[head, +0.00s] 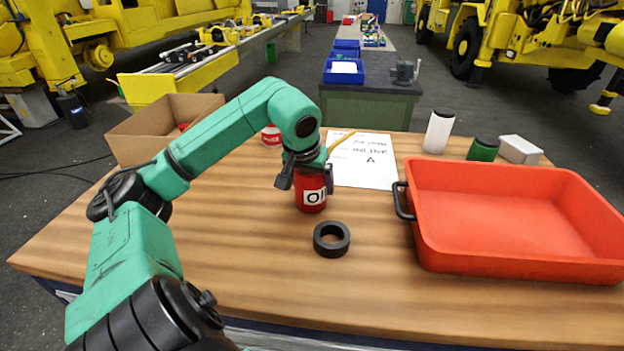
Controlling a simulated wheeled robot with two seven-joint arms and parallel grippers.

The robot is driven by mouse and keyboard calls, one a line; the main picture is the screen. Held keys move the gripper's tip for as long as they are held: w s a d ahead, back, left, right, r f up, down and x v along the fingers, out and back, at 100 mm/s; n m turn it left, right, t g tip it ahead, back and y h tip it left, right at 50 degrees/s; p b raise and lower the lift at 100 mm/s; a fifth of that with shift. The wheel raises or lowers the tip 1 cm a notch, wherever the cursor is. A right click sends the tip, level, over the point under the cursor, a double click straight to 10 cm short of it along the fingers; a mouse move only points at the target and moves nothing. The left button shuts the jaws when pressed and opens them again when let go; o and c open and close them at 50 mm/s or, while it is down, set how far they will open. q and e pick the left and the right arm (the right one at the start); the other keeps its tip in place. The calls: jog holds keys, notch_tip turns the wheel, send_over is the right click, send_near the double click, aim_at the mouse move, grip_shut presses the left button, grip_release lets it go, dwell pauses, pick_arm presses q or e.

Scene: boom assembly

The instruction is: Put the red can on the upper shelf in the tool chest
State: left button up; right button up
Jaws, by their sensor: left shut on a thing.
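The red can (311,198) with a white label marked with black letters stands upright at the middle of the wooden table. My left gripper (306,178) comes down over it from above and is shut on its upper part, hiding the top. I cannot tell whether the can's base touches the table. No tool chest with an upper shelf can be made out in this view. My right gripper is not in view.
A black ring (331,240) lies just in front of the can. A red tray (430,245) fills the table's right side. Behind are a paper sheet (365,172), a white cylinder (438,132), a green can (483,150), a white box (520,150) and a cardboard box (135,140).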

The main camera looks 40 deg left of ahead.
pick_arm(q)
jog(key=o, duration=1.4)
jog(key=shift+c, duration=0.2)
